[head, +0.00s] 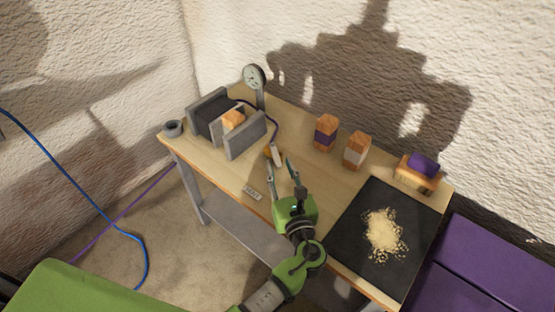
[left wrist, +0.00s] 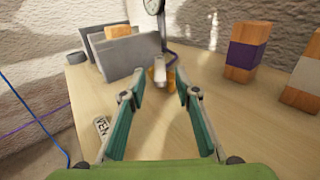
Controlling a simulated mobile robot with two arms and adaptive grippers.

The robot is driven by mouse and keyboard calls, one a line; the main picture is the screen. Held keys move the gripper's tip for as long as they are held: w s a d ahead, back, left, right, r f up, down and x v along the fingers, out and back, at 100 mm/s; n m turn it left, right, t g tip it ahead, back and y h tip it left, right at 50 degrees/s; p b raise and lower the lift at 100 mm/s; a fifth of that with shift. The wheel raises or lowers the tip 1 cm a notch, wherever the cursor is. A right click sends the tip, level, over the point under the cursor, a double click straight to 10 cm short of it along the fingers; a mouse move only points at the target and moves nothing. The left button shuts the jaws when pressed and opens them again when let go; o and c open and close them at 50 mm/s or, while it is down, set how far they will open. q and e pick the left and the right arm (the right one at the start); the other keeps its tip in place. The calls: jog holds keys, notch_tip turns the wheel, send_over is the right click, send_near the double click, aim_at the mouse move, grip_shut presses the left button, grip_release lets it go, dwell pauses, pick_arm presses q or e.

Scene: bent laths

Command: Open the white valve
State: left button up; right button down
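The white valve (head: 277,153) stands on the wooden bench, a pale lever on a brass-coloured body, in front of the grey clamp-like fixture. In the left wrist view the white valve (left wrist: 159,70) is upright, straight ahead between my fingertips and a little beyond them. My left gripper (head: 279,166) reaches over the bench with its fingers spread. In the left wrist view the left gripper (left wrist: 159,90) is open, with nothing between the green-padded fingers. Touch with the valve does not show. My right gripper is not in view.
The grey fixture (head: 246,142) holds an orange-brown block (head: 233,119). A gauge (head: 254,77) stands behind, with a dark hose. Two banded wooden blocks (head: 325,134) (head: 356,151) stand right. A black mat (head: 355,235) bears shavings (head: 385,233). A small label plate (head: 252,193) lies near the front edge.

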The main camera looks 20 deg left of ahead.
pick_arm(q)
jog(key=v, duration=0.8)
jog(key=shift+r, duration=0.1)
